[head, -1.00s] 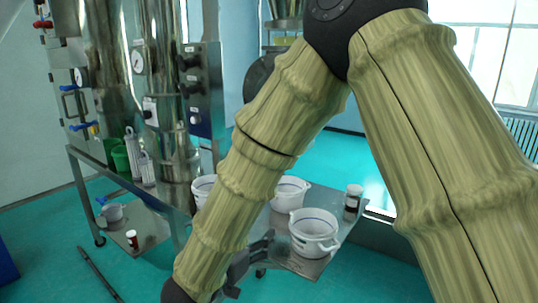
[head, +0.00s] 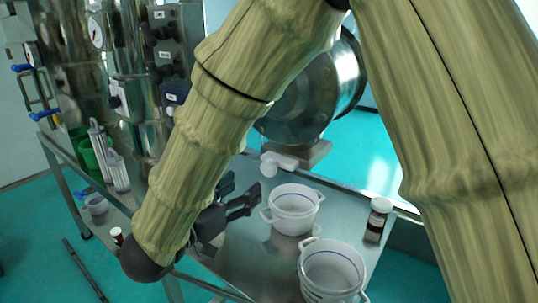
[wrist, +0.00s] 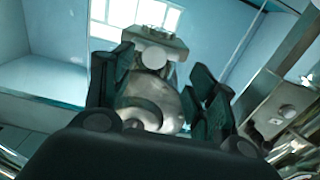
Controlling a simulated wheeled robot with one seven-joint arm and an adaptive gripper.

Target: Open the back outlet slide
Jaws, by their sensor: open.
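A shiny metal drum (head: 305,100) of the sieve stands behind my arm in the head view. A pale outlet piece (head: 279,161) with a round end juts from its lower left. In the wrist view a grey block with a pale round knob (wrist: 153,57) sits above a rounded metal body (wrist: 150,98). I cannot tell for sure which part is the back outlet slide. My gripper (head: 241,190) is open and empty, left of and below the pale piece and apart from it. In the wrist view the knob shows between my gripper's fingers (wrist: 161,66), farther off.
White buckets (head: 295,209) (head: 332,268) and a brown jar with a white lid (head: 378,218) stand on the metal table (head: 240,252). Metal columns with gauges and a control panel stand at the left. Grey-white cylinders (head: 118,172) stand near them.

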